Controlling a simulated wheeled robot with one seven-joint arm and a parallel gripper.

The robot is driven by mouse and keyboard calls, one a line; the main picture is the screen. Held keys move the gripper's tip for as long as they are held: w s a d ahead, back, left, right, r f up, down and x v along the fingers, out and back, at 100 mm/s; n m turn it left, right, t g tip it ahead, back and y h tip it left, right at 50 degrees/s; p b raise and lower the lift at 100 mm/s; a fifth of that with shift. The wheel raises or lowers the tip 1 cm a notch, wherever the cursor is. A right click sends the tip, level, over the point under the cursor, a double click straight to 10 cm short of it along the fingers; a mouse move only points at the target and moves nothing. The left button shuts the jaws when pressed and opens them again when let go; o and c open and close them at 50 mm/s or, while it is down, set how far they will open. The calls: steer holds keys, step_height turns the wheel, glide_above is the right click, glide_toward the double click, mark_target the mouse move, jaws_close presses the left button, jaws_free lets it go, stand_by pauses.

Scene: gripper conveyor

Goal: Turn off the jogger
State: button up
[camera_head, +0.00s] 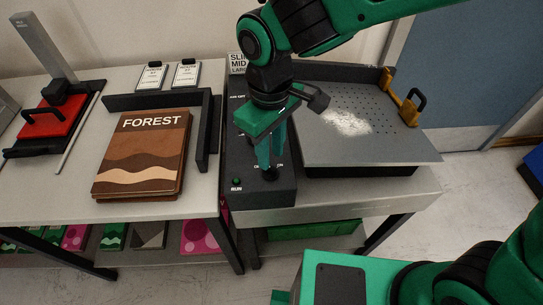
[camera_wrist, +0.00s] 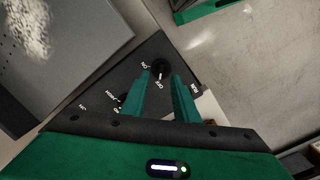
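The jogger has a grey perforated plate (camera_head: 365,125) and a black control panel (camera_head: 236,160) at its left. A black rotary knob (camera_wrist: 161,68) on the panel lies between "ON" and "OFF" labels; it also shows low on the panel in the head view (camera_head: 270,175). Its exact pointer setting is too small to tell. The RUN lamp (camera_head: 237,181) looks green. My gripper (camera_head: 270,165) points down over the knob. In the wrist view its green fingers (camera_wrist: 160,78) are apart, with the knob between or just beyond their tips. Contact cannot be told.
A brown FOREST book stack (camera_head: 142,155) lies on the left table against a black corner guide (camera_head: 206,130). A red-based device (camera_head: 50,122) stands farther left. Orange-brown clamp (camera_head: 405,105) sits at the plate's right edge. Covers lie on the shelf below.

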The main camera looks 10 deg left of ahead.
step_height(320, 180, up, 7)
steer(key=shift+f, duration=0.15)
steer(key=shift+w+d, duration=0.1)
stand_by(0.4)
steer(key=w+d+m, duration=0.3)
steer(key=d+m, duration=0.2)
steer(key=d, duration=0.9)
steer(key=w+d+m, duration=0.3)
steer(key=d+m, duration=0.1)
steer(key=d, duration=1)
steer(key=s+d+f+m, duration=0.1)
steer(key=s+d+m, duration=0.3)
steer(key=s+d, duration=0.3)
steer(key=s+d+f+m, duration=0.1)
steer(key=s+d+m, duration=0.4)
steer(key=d, duration=0.7)
steer(key=shift+s+f, duration=0.2)
steer(key=shift+s, duration=0.8)
